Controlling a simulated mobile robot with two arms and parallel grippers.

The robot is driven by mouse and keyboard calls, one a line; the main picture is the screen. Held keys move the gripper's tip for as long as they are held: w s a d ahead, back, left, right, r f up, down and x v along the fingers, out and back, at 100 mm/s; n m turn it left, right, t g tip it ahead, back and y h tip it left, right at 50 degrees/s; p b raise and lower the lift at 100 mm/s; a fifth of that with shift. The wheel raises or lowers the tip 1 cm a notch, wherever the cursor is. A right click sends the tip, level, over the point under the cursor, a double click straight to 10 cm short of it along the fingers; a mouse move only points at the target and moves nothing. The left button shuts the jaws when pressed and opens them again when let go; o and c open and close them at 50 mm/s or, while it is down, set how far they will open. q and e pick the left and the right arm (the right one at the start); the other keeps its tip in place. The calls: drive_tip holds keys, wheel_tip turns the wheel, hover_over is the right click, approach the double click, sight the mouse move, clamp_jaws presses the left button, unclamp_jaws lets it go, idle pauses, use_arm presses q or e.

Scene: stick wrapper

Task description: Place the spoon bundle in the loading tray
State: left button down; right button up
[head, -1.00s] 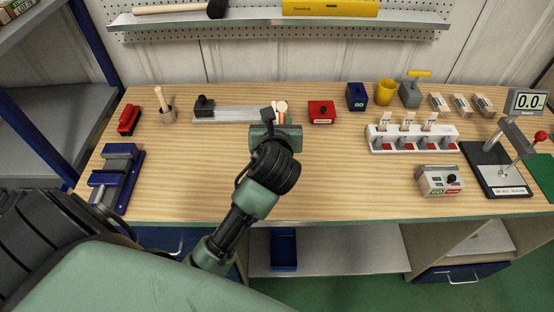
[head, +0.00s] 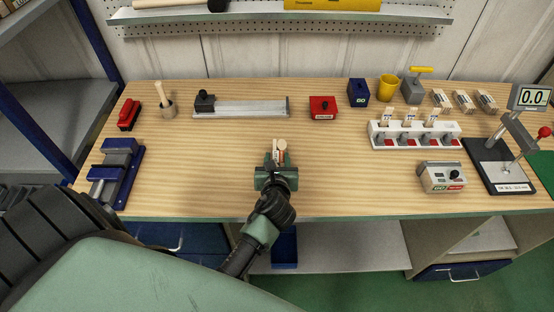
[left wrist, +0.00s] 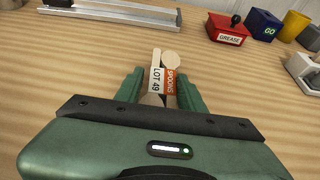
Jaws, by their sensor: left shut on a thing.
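My left gripper (head: 277,170) is shut on the spoon bundle (head: 280,152), which is pale wooden spoons. In the left wrist view the bundle (left wrist: 170,62) shows an orange "SPOONS" label and a white "LOT 49" label, between the green fingers. Its spoon ends point away from me. It is over the middle of the bench; I cannot tell its exact height. A long grey metal tray (head: 245,108) with a dark block at its left end lies behind and left of the gripper. The bundle is apart from it. My right gripper is not in view.
A red GREASE box (head: 323,108), blue GO box (head: 358,92) and yellow cup (head: 386,88) stand behind right. A white rack (head: 413,137), control box (head: 442,177) and scale (head: 497,165) are right. A blue vise (head: 118,172) is left. The middle bench is clear.

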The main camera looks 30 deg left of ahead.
use_arm(q)
drive_tip(key=c, duration=0.9)
unclamp_jaws()
drive_tip(key=shift+o, duration=0.2)
